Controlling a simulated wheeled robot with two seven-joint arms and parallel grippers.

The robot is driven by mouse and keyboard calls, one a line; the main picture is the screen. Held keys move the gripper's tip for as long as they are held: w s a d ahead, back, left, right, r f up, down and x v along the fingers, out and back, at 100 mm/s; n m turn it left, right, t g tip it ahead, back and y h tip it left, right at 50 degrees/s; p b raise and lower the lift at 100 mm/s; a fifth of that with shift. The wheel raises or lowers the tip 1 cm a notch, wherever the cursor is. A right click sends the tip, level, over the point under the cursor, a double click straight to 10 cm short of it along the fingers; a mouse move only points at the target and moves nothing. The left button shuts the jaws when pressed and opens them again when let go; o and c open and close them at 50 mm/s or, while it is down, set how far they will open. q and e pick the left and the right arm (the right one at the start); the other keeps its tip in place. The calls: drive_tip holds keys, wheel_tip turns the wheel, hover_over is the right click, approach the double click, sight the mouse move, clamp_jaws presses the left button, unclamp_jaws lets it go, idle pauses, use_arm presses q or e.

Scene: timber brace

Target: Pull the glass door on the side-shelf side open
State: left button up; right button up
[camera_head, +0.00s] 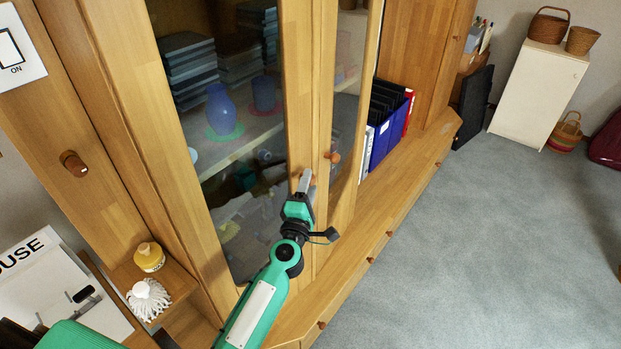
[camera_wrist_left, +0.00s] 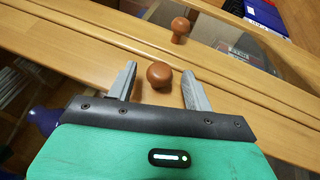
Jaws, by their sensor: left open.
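The glass door on the side-shelf side (camera_head: 297,90) is wood-framed and looks shut in the head view. Its round brown knob (camera_wrist_left: 159,74) shows between the two fingers in the left wrist view; in the head view the gripper mostly covers it. My left gripper (camera_head: 305,182) is open at the door's edge, with a finger on each side of the knob and visible gaps to both. The other glass door (camera_head: 346,110) has its own knob (camera_head: 333,157), also seen just beyond mine in the left wrist view (camera_wrist_left: 180,27). My right gripper is not in view.
Behind the glass stand a blue vase (camera_head: 221,110) and stacked boxes. Blue binders (camera_head: 382,143) stand on the right. Carpet (camera_head: 470,250) in front of the cabinet is clear.

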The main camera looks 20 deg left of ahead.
use_arm(q)
drive_tip(key=shift+x, duration=1)
